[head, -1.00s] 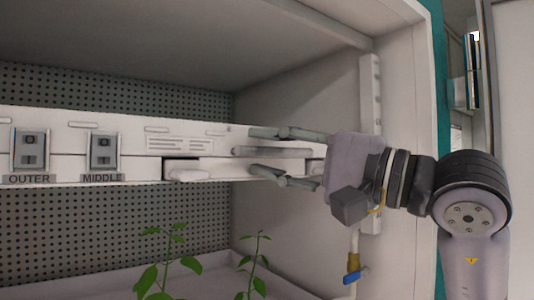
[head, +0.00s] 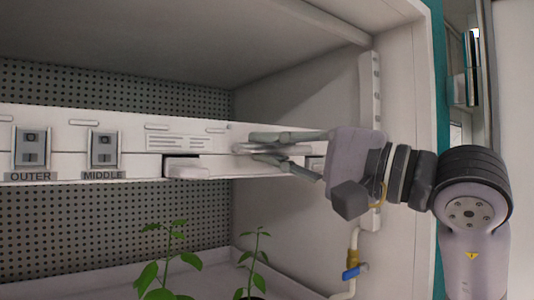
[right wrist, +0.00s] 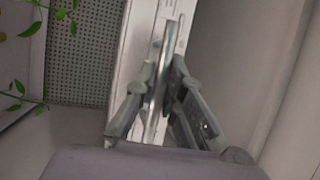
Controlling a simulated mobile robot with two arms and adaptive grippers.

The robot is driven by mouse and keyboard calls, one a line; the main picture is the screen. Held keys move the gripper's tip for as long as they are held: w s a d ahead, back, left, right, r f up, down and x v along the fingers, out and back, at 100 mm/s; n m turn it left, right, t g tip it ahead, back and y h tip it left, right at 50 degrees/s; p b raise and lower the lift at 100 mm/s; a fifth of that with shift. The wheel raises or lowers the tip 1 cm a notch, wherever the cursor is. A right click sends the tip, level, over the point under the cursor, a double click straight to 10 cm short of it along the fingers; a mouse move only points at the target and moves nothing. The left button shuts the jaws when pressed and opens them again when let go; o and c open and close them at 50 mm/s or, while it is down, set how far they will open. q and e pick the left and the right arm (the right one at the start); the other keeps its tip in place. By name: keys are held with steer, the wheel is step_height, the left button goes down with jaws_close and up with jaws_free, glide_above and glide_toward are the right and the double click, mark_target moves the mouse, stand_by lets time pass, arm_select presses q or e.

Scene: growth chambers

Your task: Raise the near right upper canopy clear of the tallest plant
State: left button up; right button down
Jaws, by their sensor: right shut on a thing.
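The near right upper canopy (head: 140,168) is a long white panel across the chamber, with OUTER and MIDDLE latch plates on its front. My right gripper (head: 250,144) is at the panel's right part, its fingers closed above and below a pale handle bar (head: 285,151). In the right wrist view the gripper (right wrist: 160,75) has the bar between its fingers. Two green plants stand below: the left one (head: 168,262) looks slightly taller in the picture than the right one (head: 252,265). Their tops show below the panel's lower edge. My left gripper is out of view.
The chamber's right wall carries a vertical slotted rail (head: 370,90) behind my right wrist. A pipe with a blue valve (head: 354,272) runs below it. The space above the panel is empty back to the perforated rear wall (head: 150,90).

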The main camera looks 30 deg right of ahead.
steer(key=shift+f, duration=0.15)
step_height(320, 180, up, 5)
steer(key=p, duration=0.4)
steer(key=shift+d, duration=0.1)
steer(key=shift+w+a+r, duration=0.1)
steer(key=shift+a+r, duration=0.1)
steer(key=shift+r, duration=0.1)
steer(key=shift+d+f, duration=0.1)
steer(key=shift+f, duration=0.1)
steer(key=c, duration=1.7)
jaws_free()
steer(key=shift+o, duration=0.2)
